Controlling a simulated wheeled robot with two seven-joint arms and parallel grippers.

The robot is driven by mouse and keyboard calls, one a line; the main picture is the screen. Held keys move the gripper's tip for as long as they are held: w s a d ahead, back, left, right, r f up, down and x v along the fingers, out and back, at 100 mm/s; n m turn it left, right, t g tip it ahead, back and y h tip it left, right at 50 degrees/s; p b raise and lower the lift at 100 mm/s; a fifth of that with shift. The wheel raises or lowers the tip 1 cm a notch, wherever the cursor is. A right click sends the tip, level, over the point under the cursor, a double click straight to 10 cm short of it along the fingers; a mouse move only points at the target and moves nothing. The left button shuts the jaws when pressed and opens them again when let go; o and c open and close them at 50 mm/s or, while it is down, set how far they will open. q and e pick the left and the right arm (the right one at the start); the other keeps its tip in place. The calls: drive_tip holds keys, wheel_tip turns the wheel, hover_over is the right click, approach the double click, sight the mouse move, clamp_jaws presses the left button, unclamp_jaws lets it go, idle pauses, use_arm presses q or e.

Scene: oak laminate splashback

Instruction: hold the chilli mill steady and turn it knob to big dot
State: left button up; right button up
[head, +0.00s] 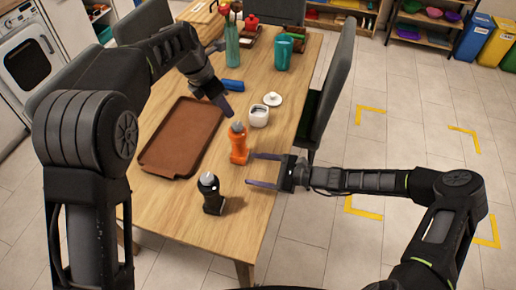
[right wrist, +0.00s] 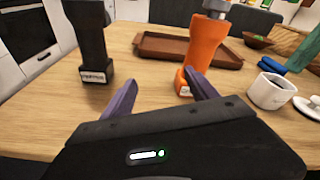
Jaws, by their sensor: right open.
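An orange mill (head: 238,144) stands upright on the table, with a small label at its base; it also shows in the right wrist view (right wrist: 205,48), with a grey top. A black mill (head: 210,193) with a light top stands nearer the front; in the right wrist view the black mill (right wrist: 94,42) is left of the orange one, its label hard to read. My right gripper (head: 254,170) is open and empty, just right of the mills, fingers pointing left over the table. My left gripper (head: 222,104) is above the table behind the orange mill; its finger gap is unclear.
A brown tray (head: 182,137) lies left of the mills. A white pot (head: 259,116), its lid (head: 273,99) and a blue object (head: 233,85) are behind the orange mill. Teal vessels stand farther back. A dark chair (head: 332,88) is at the right edge.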

sight(237, 140)
drive_tip(key=w+r+m+t, duration=0.1)
drive_tip(key=m, duration=0.1)
drive_tip(key=w+m+t, duration=0.1)
drive_tip(key=w+m, duration=0.1)
drive_tip(key=w+r+m+t, duration=0.1)
drive_tip(key=w, duration=0.1)
drive_tip(key=shift+w+d+r+m+t+y, duration=0.15)
drive_tip(key=shift+d+r+m+t+y, duration=0.15)
drive_tip(key=shift+m, duration=0.1)
drive_tip(key=shift+w+d+r+m, duration=0.15)
drive_tip(key=shift+w+r+m, duration=0.05)
drive_tip(key=shift+w+m, duration=0.1)
drive_tip(key=shift+x, duration=3.95)
drive_tip(key=shift+c, duration=0.5)
